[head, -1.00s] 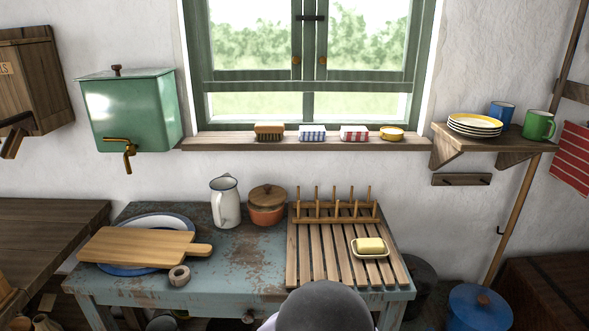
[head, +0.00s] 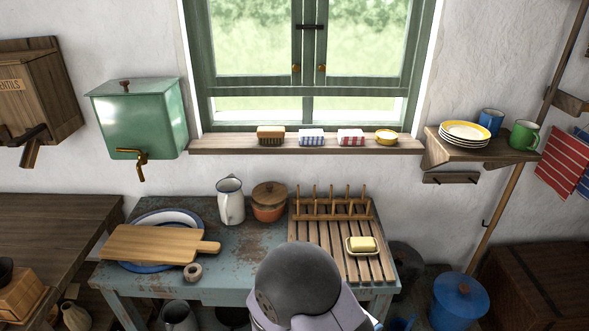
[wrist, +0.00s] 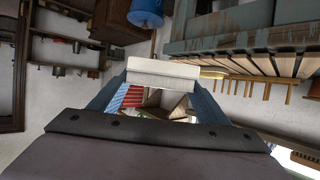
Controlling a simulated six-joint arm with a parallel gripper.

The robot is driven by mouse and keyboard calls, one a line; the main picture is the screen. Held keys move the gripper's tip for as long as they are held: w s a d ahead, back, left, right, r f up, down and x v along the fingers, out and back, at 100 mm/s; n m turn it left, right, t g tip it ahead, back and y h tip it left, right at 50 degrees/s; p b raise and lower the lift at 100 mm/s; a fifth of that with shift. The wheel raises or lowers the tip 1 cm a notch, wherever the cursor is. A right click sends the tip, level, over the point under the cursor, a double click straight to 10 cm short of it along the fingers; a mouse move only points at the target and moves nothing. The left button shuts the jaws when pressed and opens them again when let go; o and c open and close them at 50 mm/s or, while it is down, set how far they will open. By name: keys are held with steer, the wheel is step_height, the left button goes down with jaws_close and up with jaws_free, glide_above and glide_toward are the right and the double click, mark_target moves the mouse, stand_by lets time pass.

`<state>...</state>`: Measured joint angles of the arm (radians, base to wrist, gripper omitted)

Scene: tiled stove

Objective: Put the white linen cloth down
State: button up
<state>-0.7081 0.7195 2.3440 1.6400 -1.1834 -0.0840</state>
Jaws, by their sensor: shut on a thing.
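The white linen cloth (wrist: 163,68) shows in the wrist view as a small pale folded piece across the tips of my gripper (wrist: 160,84). The two blue-grey fingers reach it from either side and are shut on it. It is held in the air, beside the slatted end of the blue worn table (wrist: 230,38) in that picture. In the head view, a rounded grey part of my arm fills the bottom middle; the gripper and the cloth are hidden there.
A blue lidded bin (head: 459,297) stands at right.

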step_height(320, 180, up, 15)
steer(key=p, duration=1.6)
steer(key=shift+f, duration=0.1)
step_height(320, 180, down, 5)
steer(key=b, duration=0.5)
